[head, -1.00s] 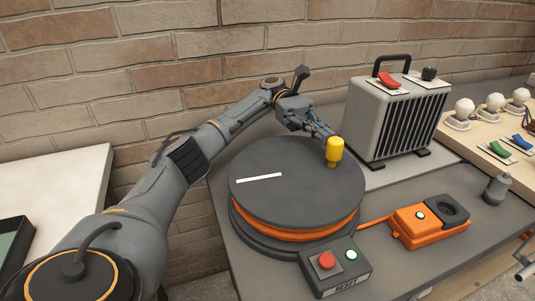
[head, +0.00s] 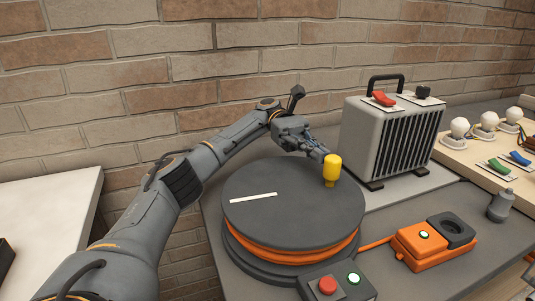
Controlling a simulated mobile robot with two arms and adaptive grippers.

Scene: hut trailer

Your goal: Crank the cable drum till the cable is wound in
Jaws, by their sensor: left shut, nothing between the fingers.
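The cable drum (head: 290,215) is a dark grey disc with a white stripe (head: 253,197) on its top. Orange cable (head: 290,256) shows wound around it below the disc. The yellow crank knob (head: 331,168) stands upright near the disc's far right edge. My left gripper (head: 318,153) is shut, just behind and left of the knob; whether it touches the knob I cannot tell. A short stretch of orange cable (head: 376,244) runs from the drum to an orange box (head: 433,242) with a lit button and a dark round socket. My right gripper is not in view.
A grey heater-like box (head: 392,135) with a handle and red and black switches stands behind right. A grey knob (head: 501,205) and a board with bulbs (head: 460,128) are at right. A brick wall rises behind.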

